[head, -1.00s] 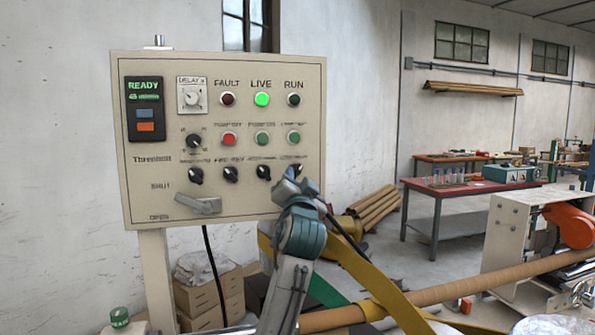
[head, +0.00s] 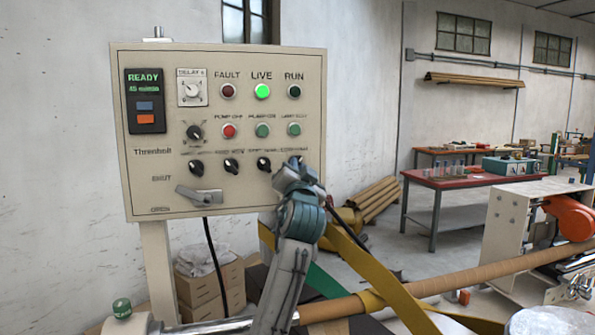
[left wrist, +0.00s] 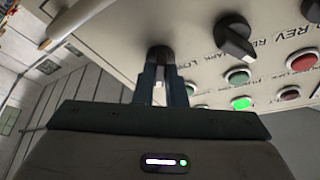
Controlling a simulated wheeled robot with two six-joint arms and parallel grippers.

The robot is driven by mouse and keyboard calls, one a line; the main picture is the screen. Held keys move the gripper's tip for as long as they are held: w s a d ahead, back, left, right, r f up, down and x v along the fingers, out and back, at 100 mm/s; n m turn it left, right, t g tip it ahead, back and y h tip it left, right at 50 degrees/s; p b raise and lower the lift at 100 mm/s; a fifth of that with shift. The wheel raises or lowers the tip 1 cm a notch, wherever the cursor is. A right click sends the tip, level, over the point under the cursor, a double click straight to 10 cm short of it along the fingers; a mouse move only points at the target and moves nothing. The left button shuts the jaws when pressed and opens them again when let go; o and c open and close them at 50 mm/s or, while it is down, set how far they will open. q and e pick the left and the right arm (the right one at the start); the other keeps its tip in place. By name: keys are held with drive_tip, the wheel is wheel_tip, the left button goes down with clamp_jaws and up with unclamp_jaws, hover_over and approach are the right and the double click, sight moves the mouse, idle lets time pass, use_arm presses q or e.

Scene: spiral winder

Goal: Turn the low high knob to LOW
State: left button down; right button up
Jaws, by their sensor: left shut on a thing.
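The control panel (head: 150,65) stands upright at the left of the head view. Its bottom row of black knobs ends at the right with the low high knob, which my left gripper (head: 296,168) hides in the head view. In the left wrist view the black knob (left wrist: 160,52) sits between the two fingers of my left gripper (left wrist: 162,76), which is shut on it. Part of a label with "LOW" shows beside it; I cannot read where the knob points. My right gripper is not in view.
Another black knob (head: 264,164) is close to the left of my gripper. Above are the green lit LIVE lamp (head: 262,91) and several buttons. A grey lever (head: 200,195) sits at lower left. A yellow strap (head: 375,280) and a brown tube (head: 470,274) lie right of my arm.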

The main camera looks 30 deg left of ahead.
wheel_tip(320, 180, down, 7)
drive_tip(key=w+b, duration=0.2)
drive_tip(key=b, duration=0.6)
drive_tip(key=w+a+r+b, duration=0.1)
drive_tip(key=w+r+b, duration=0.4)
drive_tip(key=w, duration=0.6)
use_arm(q)
drive_tip(key=shift+w+d+n+g+y+b, duration=0.15)
drive_tip(key=shift+n+g+y+b, duration=0.75)
drive_tip(key=shift+n, duration=2.45)
drive_tip(key=shift+w+d+n+g+y+b, duration=0.1)
drive_tip(key=shift+n+g+y+b, duration=0.25)
drive_tip(key=shift+n+g+y, duration=2.1)
drive_tip(key=shift+w+d+n+g+h+b, duration=0.15)
drive_tip(key=shift+n+g+b, duration=0.45)
drive_tip(key=shift+n, duration=3.7)
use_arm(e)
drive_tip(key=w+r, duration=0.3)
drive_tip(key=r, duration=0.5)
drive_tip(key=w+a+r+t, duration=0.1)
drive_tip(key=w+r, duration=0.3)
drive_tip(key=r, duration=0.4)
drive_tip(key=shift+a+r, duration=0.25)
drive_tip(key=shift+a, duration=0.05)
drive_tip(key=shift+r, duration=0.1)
use_arm(q)
drive_tip(key=c, duration=1.5)
unclamp_jaws()
